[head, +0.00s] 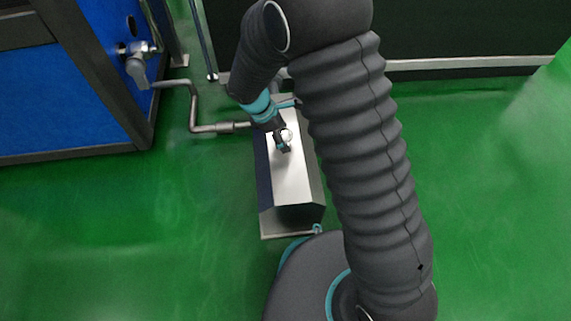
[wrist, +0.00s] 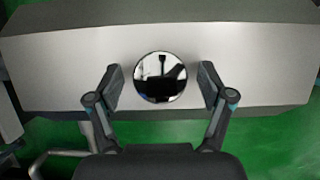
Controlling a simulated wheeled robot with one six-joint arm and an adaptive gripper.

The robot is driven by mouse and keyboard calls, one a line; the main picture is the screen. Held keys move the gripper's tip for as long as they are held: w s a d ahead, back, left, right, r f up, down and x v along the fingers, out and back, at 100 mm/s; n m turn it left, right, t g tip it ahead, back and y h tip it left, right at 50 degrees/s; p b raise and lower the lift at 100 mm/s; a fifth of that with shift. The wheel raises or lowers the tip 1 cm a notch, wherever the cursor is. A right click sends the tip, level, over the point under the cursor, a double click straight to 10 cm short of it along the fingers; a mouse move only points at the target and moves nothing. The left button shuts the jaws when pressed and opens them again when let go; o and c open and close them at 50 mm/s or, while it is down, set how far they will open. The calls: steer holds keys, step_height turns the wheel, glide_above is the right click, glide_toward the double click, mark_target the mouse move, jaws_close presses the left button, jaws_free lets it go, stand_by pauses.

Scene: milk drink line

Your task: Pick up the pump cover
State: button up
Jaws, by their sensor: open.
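The pump cover (head: 291,185) is a long silver metal housing with sloped sides, low over the green floor in the head view. In the wrist view the pump cover (wrist: 60,70) spans the width, with a round shiny knob (wrist: 161,77) at its middle. My gripper (wrist: 160,82) is open, with one finger on each side of the knob. I cannot tell whether the fingers touch the cover. In the head view my gripper (head: 284,143) is above the cover's top, and my arm hides part of the cover's right side.
A blue machine (head: 70,95) stands at the left. A grey pipe (head: 194,105) with a valve (head: 138,65) runs from it to the cover's far end. A dark wall or cabinet (head: 470,30) stands behind. Green floor (head: 130,240) is free at the left and right.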

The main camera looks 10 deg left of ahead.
jaws_close()
steer(key=shift+r, duration=0.15)
